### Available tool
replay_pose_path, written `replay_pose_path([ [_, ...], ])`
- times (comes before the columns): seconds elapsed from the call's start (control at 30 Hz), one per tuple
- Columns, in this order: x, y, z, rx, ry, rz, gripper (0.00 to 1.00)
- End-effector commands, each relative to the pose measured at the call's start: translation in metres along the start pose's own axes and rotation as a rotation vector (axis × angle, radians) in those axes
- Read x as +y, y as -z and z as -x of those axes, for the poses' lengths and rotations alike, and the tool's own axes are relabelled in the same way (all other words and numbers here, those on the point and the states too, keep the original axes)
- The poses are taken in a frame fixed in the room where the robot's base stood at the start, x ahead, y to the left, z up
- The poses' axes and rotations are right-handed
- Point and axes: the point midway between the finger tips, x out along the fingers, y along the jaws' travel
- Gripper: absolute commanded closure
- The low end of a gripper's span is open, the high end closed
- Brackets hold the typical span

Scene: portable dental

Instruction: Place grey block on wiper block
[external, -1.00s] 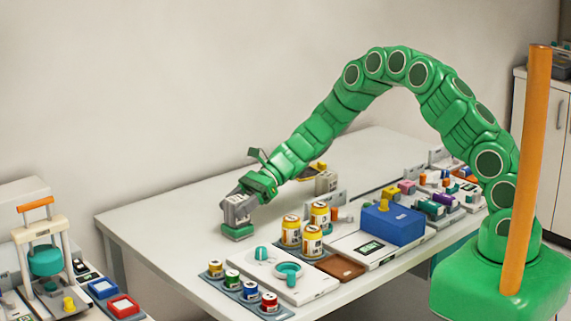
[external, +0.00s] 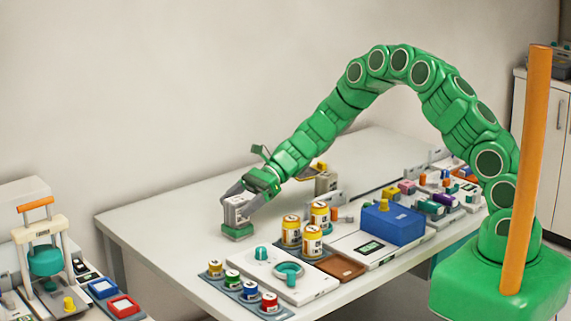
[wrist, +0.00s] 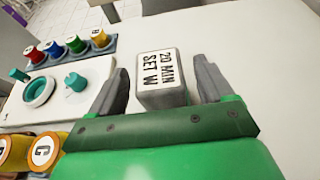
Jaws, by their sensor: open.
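A grey block (external: 236,211) with a white top label stands on a low green block (external: 237,232) near the left part of the table. The green block may be the wiper block; I cannot read a name on it. My gripper (external: 241,201) is open, its fingers on either side of the grey block. In the wrist view the grey block (wrist: 162,95), its label reading "20 MIN SET W", sits between the spread fingers of my gripper (wrist: 161,66), with gaps on both sides.
Yellow cans (external: 311,239), a white panel with a teal ring and knob (external: 315,284) and a rack of coloured cans (external: 233,288) stand to the front right. A blue box (external: 393,226) is further right. The table behind and left is clear.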

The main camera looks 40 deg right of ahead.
Motion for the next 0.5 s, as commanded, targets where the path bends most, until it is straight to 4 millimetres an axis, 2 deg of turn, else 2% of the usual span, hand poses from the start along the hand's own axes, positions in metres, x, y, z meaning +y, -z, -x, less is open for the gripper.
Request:
replay_pose_path([
  [0.5, -0.001, 0.001, 0.084, 0.001, 0.004, -0.002, 0.19],
])
